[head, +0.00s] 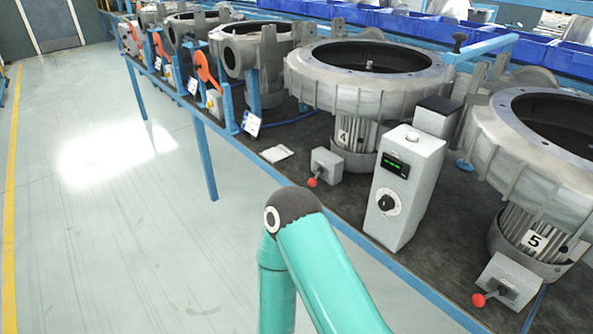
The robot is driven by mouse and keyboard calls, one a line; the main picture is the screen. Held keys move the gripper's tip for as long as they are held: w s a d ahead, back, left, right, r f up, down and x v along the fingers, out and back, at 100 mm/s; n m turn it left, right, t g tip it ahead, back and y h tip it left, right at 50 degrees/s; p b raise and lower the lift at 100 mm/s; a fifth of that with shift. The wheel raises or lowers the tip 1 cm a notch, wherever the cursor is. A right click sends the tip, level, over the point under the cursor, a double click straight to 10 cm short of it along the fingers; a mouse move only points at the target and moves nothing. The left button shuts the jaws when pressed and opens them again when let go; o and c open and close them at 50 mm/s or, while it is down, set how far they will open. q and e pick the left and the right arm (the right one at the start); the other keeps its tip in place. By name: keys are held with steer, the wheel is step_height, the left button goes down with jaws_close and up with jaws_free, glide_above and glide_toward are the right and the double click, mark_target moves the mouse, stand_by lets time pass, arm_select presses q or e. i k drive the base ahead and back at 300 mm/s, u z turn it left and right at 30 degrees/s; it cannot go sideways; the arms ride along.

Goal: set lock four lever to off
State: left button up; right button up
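The lock four lever is a short lever with a red knob (312,182) on a small grey box (327,164). The box sits on the dark bench top below the blower marked 4 (343,137). The lever points down and to the left, toward the bench's front edge. I cannot read any on or off marking on it. A teal link of my arm rises from the bottom middle, in front of the bench. Neither of my grippers is in view.
A grey control box (404,188) with a green display and black dial stands right of the lever box. Blower 5 (535,240) has a similar red-knobbed lever box (507,280). A white paper (276,153) lies to the left. The floor (120,220) left of the bench is clear.

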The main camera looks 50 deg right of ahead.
mark_target(315, 178)
steer(key=z, duration=0.35)
steer(key=i, duration=0.95)
steer(key=z, duration=0.55)
steer(key=k, duration=0.8)
steer(key=z, duration=0.15)
steer(key=i, duration=0.85)
steer(key=u, duration=0.05)
